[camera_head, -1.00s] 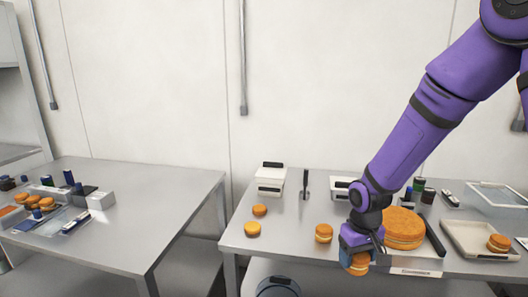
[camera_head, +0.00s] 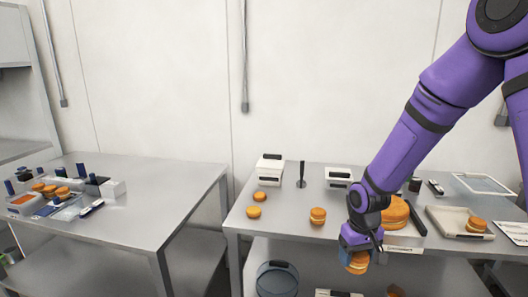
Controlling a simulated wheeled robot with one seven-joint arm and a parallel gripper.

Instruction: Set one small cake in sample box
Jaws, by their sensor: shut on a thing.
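My gripper (camera_head: 362,243) is shut on a small round cake (camera_head: 357,264), golden with a pale filling. It holds the cake in front of the right table's front edge. Other small cakes stand on that table: two at the left (camera_head: 260,196) (camera_head: 254,212) and one near the middle (camera_head: 318,216). Another small cake (camera_head: 476,225) sits in a shallow pale tray (camera_head: 445,222) at the right. A large cake (camera_head: 395,213) stands behind my gripper, partly hidden. White boxes with dark fronts (camera_head: 270,168) (camera_head: 338,174) stand at the back. I cannot tell which container is the sample box.
A left steel table (camera_head: 165,190) holds several cakes (camera_head: 50,190), clear containers and a white block (camera_head: 113,189) at its far left. A gap separates the tables. A grey bin (camera_head: 277,279) stands below the right table. The left table's right half is clear.

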